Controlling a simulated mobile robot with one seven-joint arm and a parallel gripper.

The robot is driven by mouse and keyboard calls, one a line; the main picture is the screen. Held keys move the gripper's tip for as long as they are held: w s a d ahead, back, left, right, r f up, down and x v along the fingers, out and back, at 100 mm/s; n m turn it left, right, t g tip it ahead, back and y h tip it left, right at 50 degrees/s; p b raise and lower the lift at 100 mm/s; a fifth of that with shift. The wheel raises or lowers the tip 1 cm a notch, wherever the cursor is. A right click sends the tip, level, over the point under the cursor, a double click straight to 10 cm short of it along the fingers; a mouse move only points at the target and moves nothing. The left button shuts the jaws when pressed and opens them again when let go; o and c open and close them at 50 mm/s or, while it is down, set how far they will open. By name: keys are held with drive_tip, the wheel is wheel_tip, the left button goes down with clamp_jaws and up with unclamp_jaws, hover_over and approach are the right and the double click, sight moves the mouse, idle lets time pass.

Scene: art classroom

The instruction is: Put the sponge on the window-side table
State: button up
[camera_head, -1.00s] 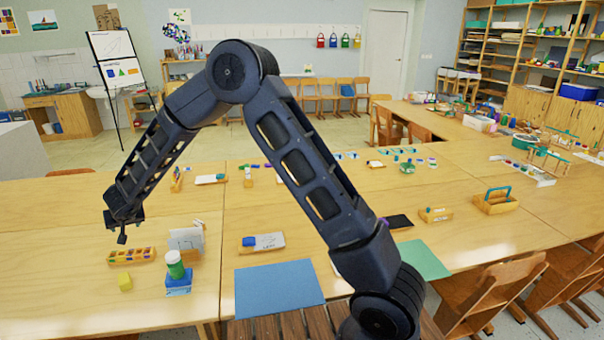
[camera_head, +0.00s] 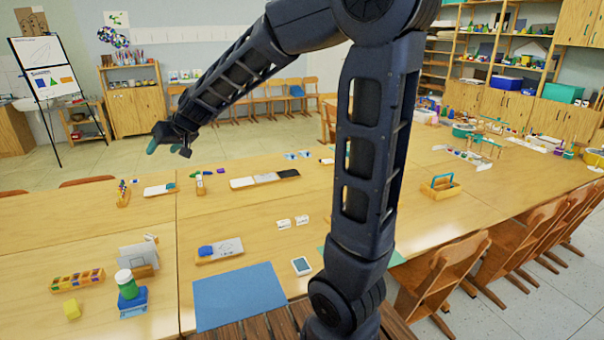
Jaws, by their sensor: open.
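A small yellow block (camera_head: 71,310), which may be the sponge, lies on the near left table (camera_head: 28,251). My gripper (camera_head: 168,150) is open, high above the far edge of the tables and well away from the block. A small teal patch shows at one fingertip; what it is, I cannot tell. No window shows, so the window-side table cannot be made out.
A blue sheet (camera_head: 239,297) and a small tray with a blue piece and card (camera_head: 220,250) lie near the front. A handled wooden caddy (camera_head: 440,188) stands right. Wooden chairs (camera_head: 441,270) line the right edge. Bare tabletop lies between the items.

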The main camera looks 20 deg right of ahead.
drive_tip(key=s+d+f+m+g+h, duration=0.1)
drive_tip(key=s+d+m+h, duration=0.1)
drive_tip(key=s+d, duration=1)
drive_tip(key=s+d+f+m+g+h, duration=0.1)
drive_tip(key=s+d+h, duration=0.4)
drive_tip(key=s+d, duration=0.8)
drive_tip(key=d+f+m, duration=0.1)
drive_tip(key=d+m, duration=0.1)
drive_tip(key=d, duration=0.6)
drive_tip(key=shift+d, duration=0.2)
drive_tip(key=shift+f, duration=0.1)
